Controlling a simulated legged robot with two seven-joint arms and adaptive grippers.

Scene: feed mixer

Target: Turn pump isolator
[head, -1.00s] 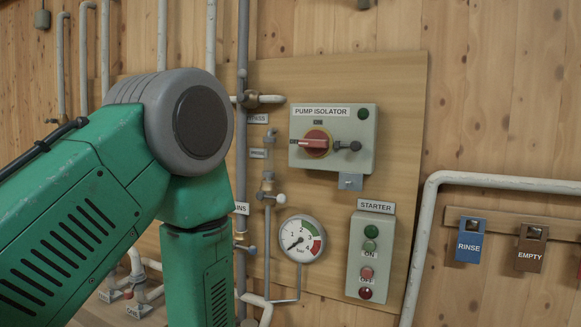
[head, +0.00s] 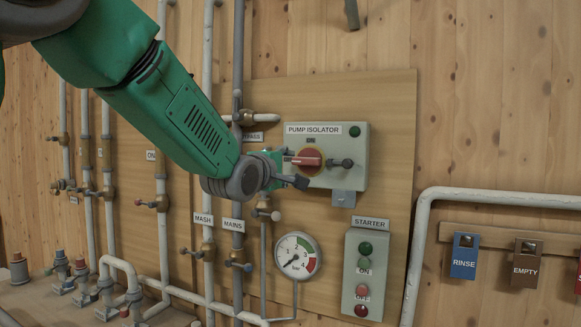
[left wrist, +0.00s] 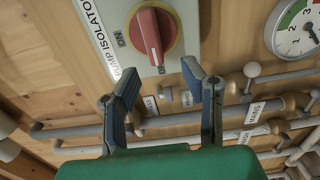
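The pump isolator is a pale grey box (head: 350,148) on a wooden board, with a red handle (head: 309,160) on a yellow disc. The handle lies roughly level, its end pointing left, with the "ON" mark above the disc. My left gripper (head: 290,168) is just left of the handle, in front of the box's left edge. In the left wrist view its two fingers (left wrist: 163,80) are spread wide and nothing is between them. The red handle (left wrist: 149,36) shows beyond the fingertips there, apart from them. My right gripper is not in view.
A dark latch (head: 341,163) sticks out right of the handle. Below are the gauge (head: 297,256) and the starter box (head: 369,275) with green and red buttons. Pipes with valves, including one labelled MAINS (head: 233,224), run close behind my left arm.

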